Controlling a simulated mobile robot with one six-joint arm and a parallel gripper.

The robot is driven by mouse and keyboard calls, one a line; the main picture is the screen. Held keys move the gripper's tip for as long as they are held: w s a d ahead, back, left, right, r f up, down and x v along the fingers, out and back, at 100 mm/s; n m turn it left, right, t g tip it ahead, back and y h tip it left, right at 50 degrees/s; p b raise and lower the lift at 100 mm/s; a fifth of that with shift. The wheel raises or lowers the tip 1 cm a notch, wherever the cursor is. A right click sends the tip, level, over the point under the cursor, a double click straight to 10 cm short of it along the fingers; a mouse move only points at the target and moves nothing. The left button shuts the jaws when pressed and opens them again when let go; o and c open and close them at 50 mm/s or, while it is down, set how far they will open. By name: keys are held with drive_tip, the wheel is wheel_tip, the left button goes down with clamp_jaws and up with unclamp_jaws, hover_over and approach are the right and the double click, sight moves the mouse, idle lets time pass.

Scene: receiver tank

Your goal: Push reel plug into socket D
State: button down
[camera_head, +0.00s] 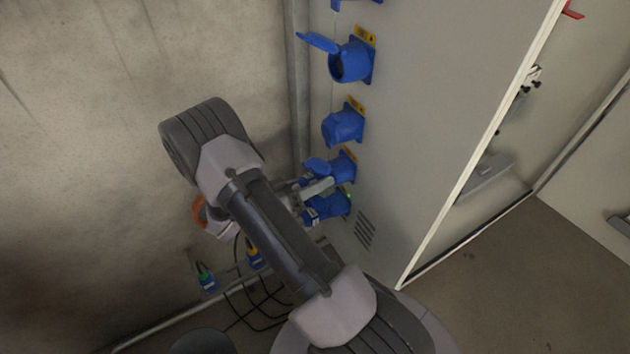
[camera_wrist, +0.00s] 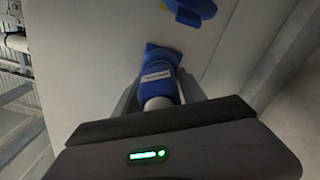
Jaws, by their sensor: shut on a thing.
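A column of blue sockets runs down the cabinet's side wall in the head view. The lowest socket (camera_head: 338,204) is partly behind my gripper (camera_head: 316,190). A blue plug with a white label (camera_wrist: 158,75) is between my gripper's fingers in the wrist view. Its front meets a blue socket (camera_wrist: 161,53) on the wall, lined up with it. I cannot tell how deep it sits. My arm hides part of the plug in the head view. The socket letters are not readable, so I cannot tell which is D.
Above are a socket with its lid raised (camera_head: 350,62), another socket (camera_head: 343,127) and one close above my gripper (camera_head: 343,165). Blue plugs with green (camera_head: 207,280) and yellow (camera_head: 255,258) tops are at lower left, near black cables. A concrete wall (camera_head: 100,130) is on the left.

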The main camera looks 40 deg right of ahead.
drive_tip(key=c, duration=0.6)
unclamp_jaws()
drive_tip(key=shift+d, duration=0.15)
drive_tip(key=p+v, duration=0.4)
drive_tip(key=v, duration=1.4)
drive_tip(key=s+a+r+n+y, duration=0.1)
drive_tip(key=s+r+n+y, duration=0.1)
drive_tip(key=s+r+y, duration=0.5)
drive_tip(key=s+a+r+n+y, duration=0.15)
drive_tip(key=r+y, duration=0.25)
drive_tip(key=r, duration=0.5)
drive_tip(key=s+a+r+n+t+y, duration=0.2)
drive_tip(key=a+r+t, duration=0.1)
drive_tip(key=s+a+r+n+t+y, duration=0.2)
drive_tip(key=s+a+r+t+y, duration=0.1)
drive_tip(key=s+a+r+n+t+y, duration=0.3)
drive_tip(key=t, duration=0.1)
drive_tip(key=shift+a+r, duration=0.1)
drive_tip(key=shift+r, duration=0.2)
